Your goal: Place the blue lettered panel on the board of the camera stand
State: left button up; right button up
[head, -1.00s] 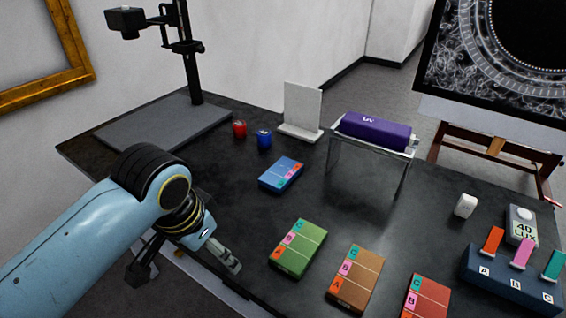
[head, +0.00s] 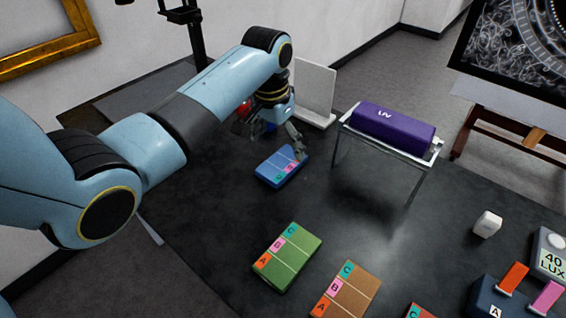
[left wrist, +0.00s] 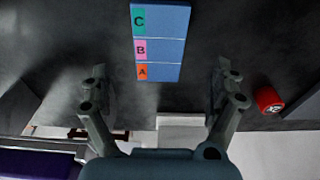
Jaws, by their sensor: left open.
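The blue lettered panel (head: 275,167) lies flat on the dark table; its C, B and A labels show in the left wrist view (left wrist: 172,44). My left gripper (head: 296,142) is open and empty, at the panel's far end by its A label, covering part of that end. In the left wrist view the spread fingers show below the panel, one to each side, with nothing between them. The camera stand's grey board (head: 120,100) is at the back left, partly hidden behind my left arm. Its black post (head: 194,38) rises behind the arm. My right gripper is not in view.
Green (head: 287,257) and brown (head: 346,292) lettered panels lie nearer the front. A purple UV lamp (head: 393,128) rests on a metal frame right of the blue panel. A white upright plate (head: 315,88) stands behind. A red can (left wrist: 268,100) is close to the gripper.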

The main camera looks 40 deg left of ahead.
aim_at(282, 163)
pick_arm(q)
jog(key=shift+w+f, duration=0.1)
jog(key=shift+f, duration=0.4)
jog(key=shift+w+d+f, duration=0.1)
jog(key=shift+w+f, duration=0.05)
jog(key=shift+f, duration=0.2)
jog(key=f, duration=0.4)
jog(key=shift+w+f, duration=0.2)
jog(key=shift+f, duration=0.2)
jog(key=c, duration=1.4)
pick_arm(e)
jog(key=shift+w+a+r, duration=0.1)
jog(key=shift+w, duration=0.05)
pick_arm(q)
jog(key=shift+r, duration=0.1)
jog(key=shift+c, duration=0.2)
